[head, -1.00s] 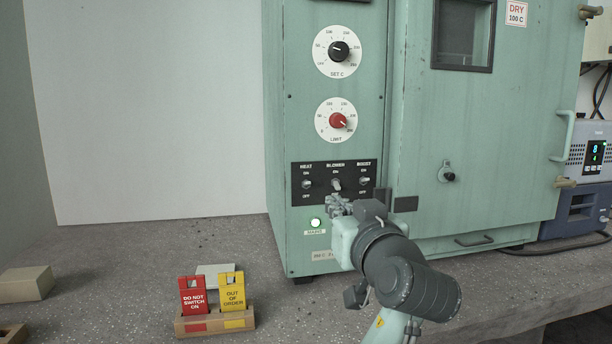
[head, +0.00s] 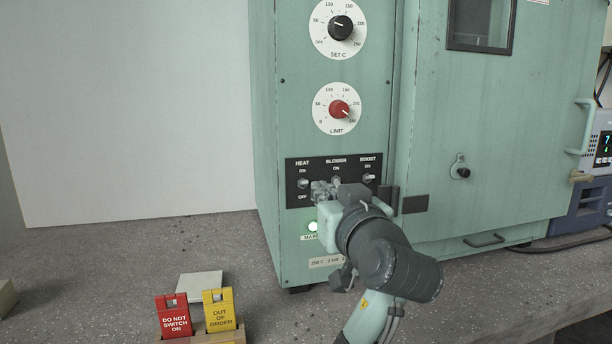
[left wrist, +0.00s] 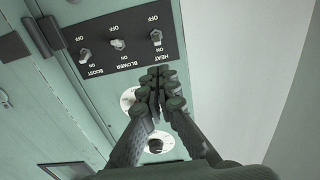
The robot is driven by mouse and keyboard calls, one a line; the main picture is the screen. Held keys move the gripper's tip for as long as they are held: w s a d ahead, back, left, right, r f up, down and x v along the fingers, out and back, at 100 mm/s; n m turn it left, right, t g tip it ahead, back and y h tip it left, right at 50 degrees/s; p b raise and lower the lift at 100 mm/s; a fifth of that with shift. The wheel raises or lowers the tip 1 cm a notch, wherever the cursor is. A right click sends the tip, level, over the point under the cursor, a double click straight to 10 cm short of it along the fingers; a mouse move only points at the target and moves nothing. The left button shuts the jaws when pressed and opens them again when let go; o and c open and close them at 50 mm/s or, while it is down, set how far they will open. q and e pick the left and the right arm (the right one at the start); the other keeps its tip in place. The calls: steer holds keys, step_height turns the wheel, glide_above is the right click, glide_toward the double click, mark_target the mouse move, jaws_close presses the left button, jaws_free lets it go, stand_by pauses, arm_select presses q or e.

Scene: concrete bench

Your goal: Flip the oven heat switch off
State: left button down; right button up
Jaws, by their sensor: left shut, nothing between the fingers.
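The heat switch (head: 303,183) is the leftmost of three toggles on the black switch panel (head: 291,168) of the green oven (head: 268,130). ON is printed above it and OFF below; I cannot tell for sure which way its lever leans. My left gripper (head: 322,188) is shut and empty, just right of the heat switch and in front of the lower panel. In the left wrist view, where the labels are upside down, the shut fingertips (left wrist: 161,75) are close to the heat switch (left wrist: 156,36), with a visible gap in the picture. My right gripper is not in view.
The blower switch (head: 336,182) and boost switch (head: 368,178) are close beside my gripper. Red (head: 173,318) and yellow (head: 219,312) tags stand on the bench at lower left. The bench left of the oven is mostly clear.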

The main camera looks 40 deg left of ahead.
mark_target(302, 172)
arm_select(q)
steer(key=p+x, duration=0.1)
steer(key=x, duration=0.9)
steer(key=shift+p, duration=0.3)
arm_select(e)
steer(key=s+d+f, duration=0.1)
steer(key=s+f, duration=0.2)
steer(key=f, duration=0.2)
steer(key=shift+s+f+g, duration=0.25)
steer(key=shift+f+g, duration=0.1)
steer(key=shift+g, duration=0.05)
